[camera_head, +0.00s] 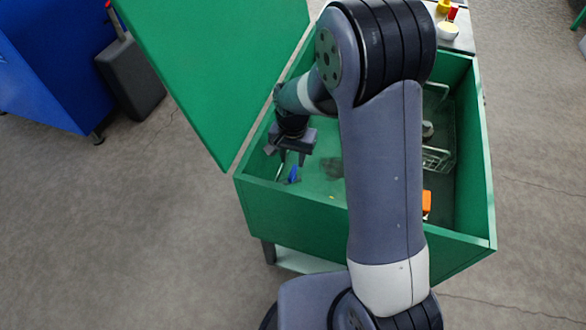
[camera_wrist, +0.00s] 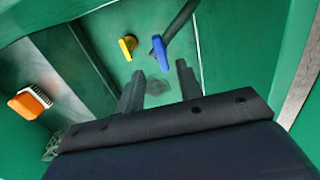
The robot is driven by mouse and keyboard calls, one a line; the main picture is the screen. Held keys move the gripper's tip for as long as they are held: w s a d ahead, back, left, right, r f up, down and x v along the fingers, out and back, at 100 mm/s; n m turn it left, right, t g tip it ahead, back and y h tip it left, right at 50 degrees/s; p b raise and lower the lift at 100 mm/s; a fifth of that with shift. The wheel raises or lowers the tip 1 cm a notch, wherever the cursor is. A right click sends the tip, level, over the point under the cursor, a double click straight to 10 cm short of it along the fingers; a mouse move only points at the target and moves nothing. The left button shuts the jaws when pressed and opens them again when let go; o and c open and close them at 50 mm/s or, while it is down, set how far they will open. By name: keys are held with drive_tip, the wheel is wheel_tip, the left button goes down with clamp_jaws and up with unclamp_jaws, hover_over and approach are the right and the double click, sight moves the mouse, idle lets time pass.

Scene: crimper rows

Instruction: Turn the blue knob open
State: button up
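The blue knob (camera_head: 293,174) is inside the open green bin, near its front left corner in the head view. In the wrist view the blue knob (camera_wrist: 160,53) is a narrow upright-looking handle, next to a dark rod. My gripper (camera_head: 292,160) reaches down into the bin close to the knob. In the wrist view my gripper (camera_wrist: 160,69) is open, with its two fingers apart. The knob appears between and just beyond the fingertips; I see no contact. How far the knob is turned is not clear.
A yellow knob (camera_wrist: 127,46) is left of the blue one in the wrist view. An orange brush (camera_wrist: 30,102) lies farther left. The green bin (camera_head: 300,205) has walls around my gripper and a raised lid (camera_head: 220,70) at left. A wire basket (camera_head: 437,158) is at right.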

sight(293, 171)
wheel_tip(293, 171, down, 6)
drive_tip(key=shift+w+f, duration=0.1)
drive_tip(key=shift+c, duration=0.2)
clamp_jaws()
idle(0.3)
